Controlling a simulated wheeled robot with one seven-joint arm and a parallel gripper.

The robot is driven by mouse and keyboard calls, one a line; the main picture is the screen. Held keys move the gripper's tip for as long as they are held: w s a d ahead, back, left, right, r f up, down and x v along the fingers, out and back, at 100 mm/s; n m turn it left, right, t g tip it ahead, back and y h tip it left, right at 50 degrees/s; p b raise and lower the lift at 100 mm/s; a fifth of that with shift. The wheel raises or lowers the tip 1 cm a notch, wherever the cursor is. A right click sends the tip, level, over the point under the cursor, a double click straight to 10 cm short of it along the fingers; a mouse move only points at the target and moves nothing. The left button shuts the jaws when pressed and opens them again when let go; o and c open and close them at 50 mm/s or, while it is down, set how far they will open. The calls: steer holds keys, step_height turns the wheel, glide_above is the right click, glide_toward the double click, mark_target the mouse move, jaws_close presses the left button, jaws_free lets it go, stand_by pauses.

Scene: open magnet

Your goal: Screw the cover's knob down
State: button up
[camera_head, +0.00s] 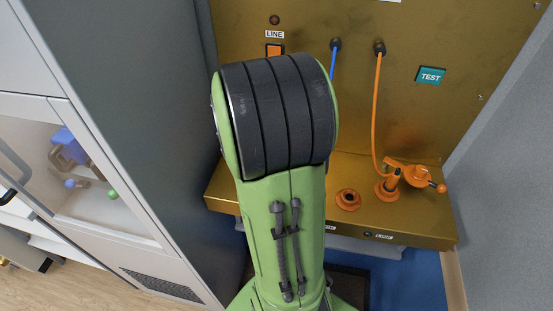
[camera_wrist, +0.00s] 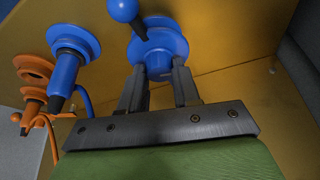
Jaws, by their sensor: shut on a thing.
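A blue round cover knob (camera_wrist: 160,47) shows at the top middle of the wrist view, with a blue ball handle (camera_wrist: 122,9) beside it near the picture's top edge. My gripper (camera_wrist: 159,75) has its two dark fingers on either side of the knob's lower part and is shut on it. Where the cover meets the panel is hidden. A blue plug (camera_wrist: 65,76) sits in a blue socket to the left. In the head view my green arm hides the gripper and the blue cover.
On the brass ledge (camera_head: 430,226) in the head view are an orange ring socket (camera_head: 348,200), an orange plug (camera_head: 390,186) with its cable, and an orange cover (camera_head: 411,174). A teal TEST button (camera_head: 431,75) is on the upright panel. A grey cabinet stands left.

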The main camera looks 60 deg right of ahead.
steer(key=m, duration=0.1)
steer(key=m+g, duration=0.1)
steer(key=m, duration=0.1)
steer(key=shift+w+a+f+m+b, duration=0.1)
steer(key=shift+w+m+b, duration=0.05)
steer(key=shift+m+b, duration=0.2)
steer(key=m+g+b, duration=0.1)
steer(key=m, duration=0.2)
steer(key=shift+m+g+y, duration=0.25)
steer(key=shift+g+y, duration=0.15)
steer(key=m+g+b, duration=0.1)
steer(key=m, duration=0.2)
steer(key=shift+w+m+y, duration=0.15)
steer(key=shift+m+y, duration=0.15)
steer(key=shift+y, duration=0.1)
steer(key=shift+m+g+y+b, duration=0.5)
steer(key=shift+m+y+b, duration=0.1)
steer(key=shift+m, duration=1.4)
steer(key=o, duration=1)
steer(key=shift+d, duration=0.2)
steer(key=shift+o, duration=0.3)
